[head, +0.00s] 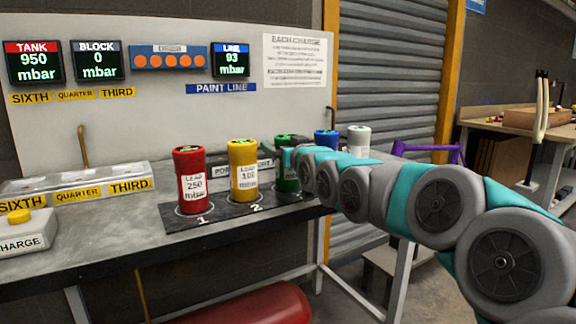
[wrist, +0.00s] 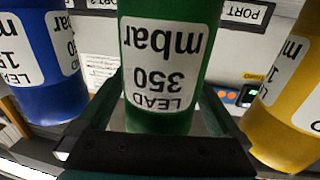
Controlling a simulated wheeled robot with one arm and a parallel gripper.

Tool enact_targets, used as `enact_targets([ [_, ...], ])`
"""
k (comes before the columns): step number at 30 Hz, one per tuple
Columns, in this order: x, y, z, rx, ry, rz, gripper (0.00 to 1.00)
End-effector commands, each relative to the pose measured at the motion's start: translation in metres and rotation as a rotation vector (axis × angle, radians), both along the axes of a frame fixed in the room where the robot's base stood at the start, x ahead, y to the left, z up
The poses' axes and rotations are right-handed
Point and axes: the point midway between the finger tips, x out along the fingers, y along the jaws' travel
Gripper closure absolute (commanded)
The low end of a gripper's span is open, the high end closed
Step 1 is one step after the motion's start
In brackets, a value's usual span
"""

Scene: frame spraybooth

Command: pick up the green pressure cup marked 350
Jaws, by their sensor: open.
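The green pressure cup (wrist: 165,60) stands upright in the middle of the wrist view, its white label reading LEAD 350 mbar upside down. In the head view the green cup (head: 284,180) is mostly hidden behind the end of my arm. My gripper (wrist: 160,105) is open, with one finger on each side of the green cup's body. I cannot tell whether either finger touches it. In the head view my gripper (head: 290,158) is at the cup, its fingers hard to make out.
A yellow cup (head: 243,168) marked 100 and a red cup (head: 191,180) marked 250 stand left of the green one on a black numbered mat (head: 171,218). A blue cup (head: 326,142) and a white cup (head: 359,140) stand to its right. A panel with displays (head: 97,60) rises behind.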

Motion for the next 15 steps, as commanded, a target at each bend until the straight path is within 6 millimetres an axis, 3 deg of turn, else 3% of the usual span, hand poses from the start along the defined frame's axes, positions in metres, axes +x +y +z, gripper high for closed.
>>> enact_targets([
  [2,-0.0002,-0.0001,0.0,0.0,0.0,0.0,0.0],
  [15,-0.0004,-0.0002,0.0004,0.0,-0.001,0.0,0.49],
])
